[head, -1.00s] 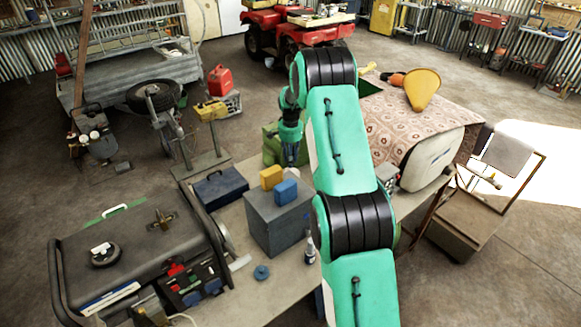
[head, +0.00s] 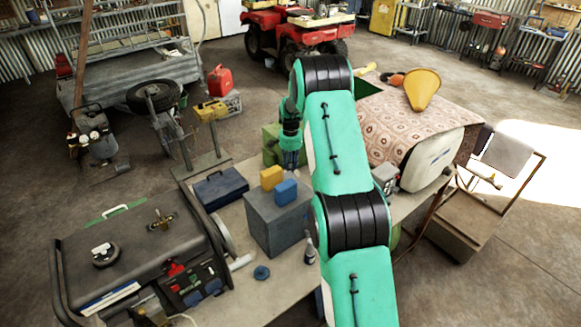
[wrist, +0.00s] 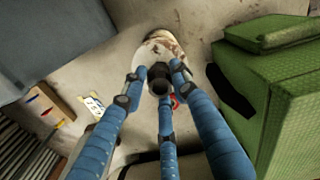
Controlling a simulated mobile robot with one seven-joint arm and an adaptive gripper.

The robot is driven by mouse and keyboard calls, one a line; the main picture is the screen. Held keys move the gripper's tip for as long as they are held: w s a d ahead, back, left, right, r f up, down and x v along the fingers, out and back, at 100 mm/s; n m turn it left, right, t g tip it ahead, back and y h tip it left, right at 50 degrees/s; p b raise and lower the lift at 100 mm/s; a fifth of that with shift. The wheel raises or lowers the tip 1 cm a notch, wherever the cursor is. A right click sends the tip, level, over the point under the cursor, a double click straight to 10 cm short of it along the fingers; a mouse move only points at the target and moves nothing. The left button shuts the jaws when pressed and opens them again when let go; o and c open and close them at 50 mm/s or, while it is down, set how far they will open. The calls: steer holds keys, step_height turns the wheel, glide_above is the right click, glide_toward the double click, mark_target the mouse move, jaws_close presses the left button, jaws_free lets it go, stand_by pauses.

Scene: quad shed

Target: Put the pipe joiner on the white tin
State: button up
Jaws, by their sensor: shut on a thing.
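My gripper (wrist: 158,85) has blue fingers and is shut on the pipe joiner (wrist: 159,78), a dark, short, hollow piece, in the wrist view. A round white thing with brown stains, apparently the white tin (wrist: 155,50), shows beyond the joiner and is partly covered by it and the fingers. I cannot tell whether joiner and tin touch. In the head view my gripper (head: 291,158) points down behind the grey box, left of my arm. The joiner and tin cannot be made out there.
A green box (wrist: 285,100) stands close on the right in the wrist view. In the head view, the grey box (head: 270,228) carries a yellow block (head: 271,177) and a blue block (head: 286,191). A dark blue case (head: 220,187) lies left of it. The patterned cloth (head: 385,125) is right.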

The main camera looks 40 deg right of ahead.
steer(key=shift+f, duration=0.2)
steer(key=o, duration=0.9)
steer(key=shift+c, duration=0.2)
steer(key=shift+r, duration=0.15)
step_height(320, 180, up, 12)
steer(key=shift+r, duration=0.15)
stand_by(0.4)
